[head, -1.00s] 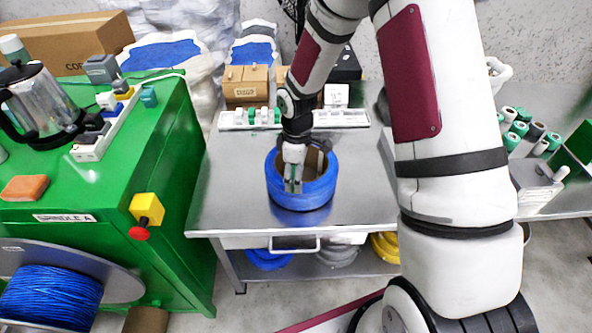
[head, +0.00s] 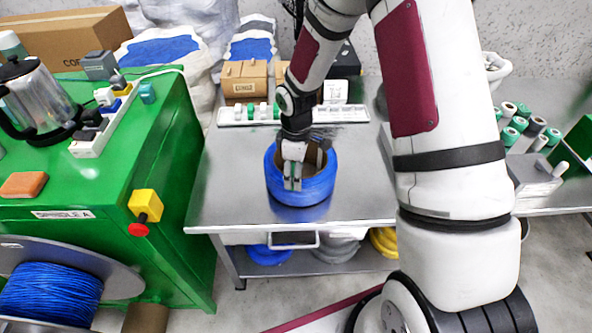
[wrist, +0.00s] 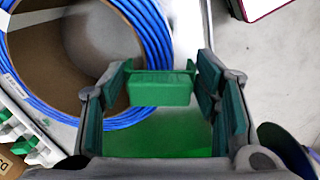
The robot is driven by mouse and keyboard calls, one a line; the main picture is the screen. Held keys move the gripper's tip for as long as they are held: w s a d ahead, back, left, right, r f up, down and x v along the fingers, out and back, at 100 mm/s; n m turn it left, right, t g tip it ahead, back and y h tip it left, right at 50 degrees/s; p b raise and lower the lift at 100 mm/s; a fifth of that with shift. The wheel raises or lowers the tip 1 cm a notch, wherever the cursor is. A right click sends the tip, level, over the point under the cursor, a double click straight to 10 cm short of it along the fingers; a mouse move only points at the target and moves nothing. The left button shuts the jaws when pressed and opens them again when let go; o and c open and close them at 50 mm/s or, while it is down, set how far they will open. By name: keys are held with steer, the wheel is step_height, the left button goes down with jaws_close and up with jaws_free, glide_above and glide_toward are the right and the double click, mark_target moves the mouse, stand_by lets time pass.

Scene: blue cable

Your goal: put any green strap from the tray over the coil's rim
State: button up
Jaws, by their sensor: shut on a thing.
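The blue coil (head: 318,190) stands on the steel table, its open middle facing up. It also shows at the upper left in the wrist view (wrist: 155,32). My gripper (head: 292,184) points down at the coil's near side. In the wrist view, my gripper (wrist: 162,90) is shut on a green strap (wrist: 160,90), held between its two fingers beside the coil's rim. I cannot tell whether the strap is around the rim or only next to it. The white tray (head: 238,121) behind the coil holds several green and white pieces.
Cardboard boxes (head: 244,80) stand behind the tray. A green cabinet (head: 160,165) is at the left, with a kettle and a power strip on top. Another bench (head: 535,208) at the right holds green and white spools. Bare table lies on both sides of the coil.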

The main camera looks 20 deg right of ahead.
steer(key=shift+f+b, duration=0.55)
steer(key=shift+f, duration=0.85)
stand_by(0.6)
steer(key=o, duration=0.5)
steer(key=o, duration=0.5)
steer(key=shift+r, duration=0.15)
steer(key=shift+r+p, duration=1.75)
steer(key=shift+r, duration=1.6)
